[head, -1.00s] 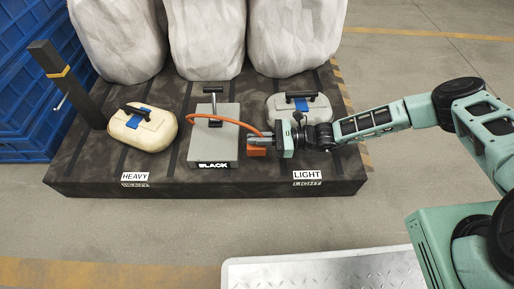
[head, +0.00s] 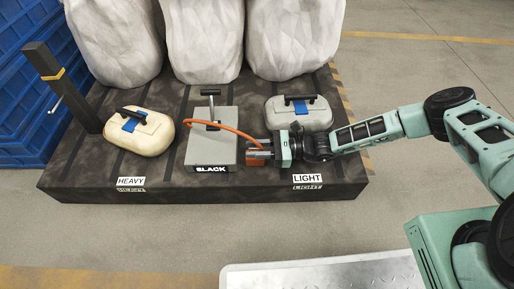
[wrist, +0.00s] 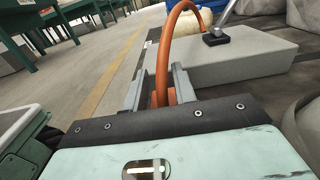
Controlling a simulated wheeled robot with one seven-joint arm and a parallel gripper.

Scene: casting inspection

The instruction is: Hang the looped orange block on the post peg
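The orange block (head: 254,163) shows below my gripper's fingers in the head view, in front of the right side of the grey slack box. Its orange loop (head: 222,127) arches left over that box; the loop also shows in the wrist view (wrist: 162,60), rising between the fingers. My gripper (head: 259,150) is closed around the looped orange block, with a finger on each side. Its fingers hide part of the block, and its exact grip is hard to see. The dark post (head: 63,88) leans in view at the platform's left end, with a yellow band and a thin silver peg (head: 55,105).
The slack box (head: 222,155) has an upright black-topped handle. A cream case (head: 150,138) stands between it and the post; a grey case (head: 300,113) stands behind my gripper. Pale sacks (head: 205,40) line the back. Blue crates (head: 25,90) stand left. The platform front is largely clear.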

